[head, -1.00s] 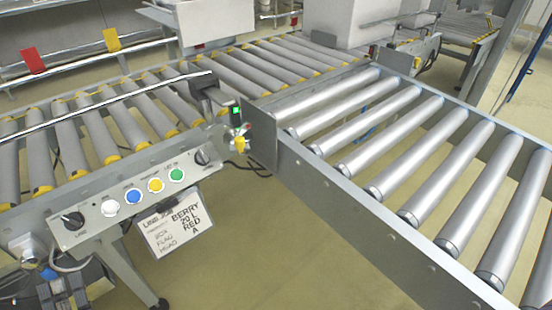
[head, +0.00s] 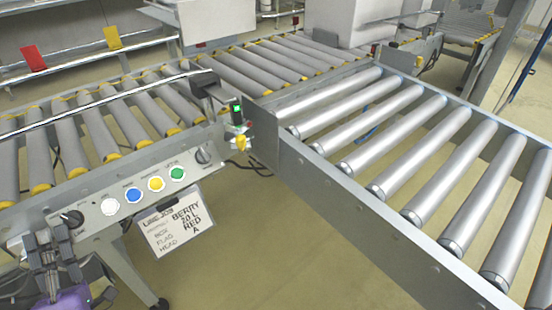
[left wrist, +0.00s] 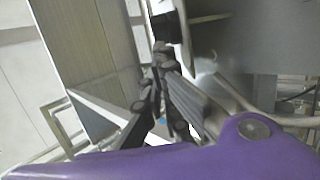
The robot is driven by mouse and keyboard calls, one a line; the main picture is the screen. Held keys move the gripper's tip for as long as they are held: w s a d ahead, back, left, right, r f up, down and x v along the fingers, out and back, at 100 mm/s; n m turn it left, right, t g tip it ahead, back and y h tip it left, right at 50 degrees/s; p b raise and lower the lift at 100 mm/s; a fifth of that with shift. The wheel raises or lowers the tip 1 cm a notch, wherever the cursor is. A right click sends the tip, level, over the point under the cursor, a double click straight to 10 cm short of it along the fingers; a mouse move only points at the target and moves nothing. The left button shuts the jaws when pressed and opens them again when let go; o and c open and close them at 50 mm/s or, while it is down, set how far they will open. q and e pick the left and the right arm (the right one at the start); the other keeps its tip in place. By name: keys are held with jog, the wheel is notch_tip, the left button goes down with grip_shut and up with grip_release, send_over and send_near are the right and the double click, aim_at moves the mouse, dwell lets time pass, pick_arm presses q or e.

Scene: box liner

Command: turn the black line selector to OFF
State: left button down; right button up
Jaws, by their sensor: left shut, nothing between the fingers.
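The black line selector (head: 73,217) is the round knob at the left end of the grey control panel on the conveyor's side. Its marks are too small to read, and I cannot tell which setting it points to. My left gripper (head: 56,243) is just below and slightly left of it in the head view, fingers upward, shut and empty. I cannot tell whether it touches the knob. In the left wrist view the fingertips (left wrist: 162,58) are together near a grey panel edge; the knob is not clear there. My right gripper is not in view.
The panel also has white (head: 110,206), blue (head: 134,195), yellow (head: 156,184) and green (head: 177,173) buttons and a second black knob (head: 204,156). A label card (head: 176,222) hangs below. A roller conveyor (head: 400,170) extends right; open floor lies in front.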

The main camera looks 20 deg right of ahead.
pick_arm(q)
jog(key=shift+w+r+m+h, duration=0.25)
jog(key=shift+m+h, duration=0.45)
jog(key=shift+h, duration=0.2)
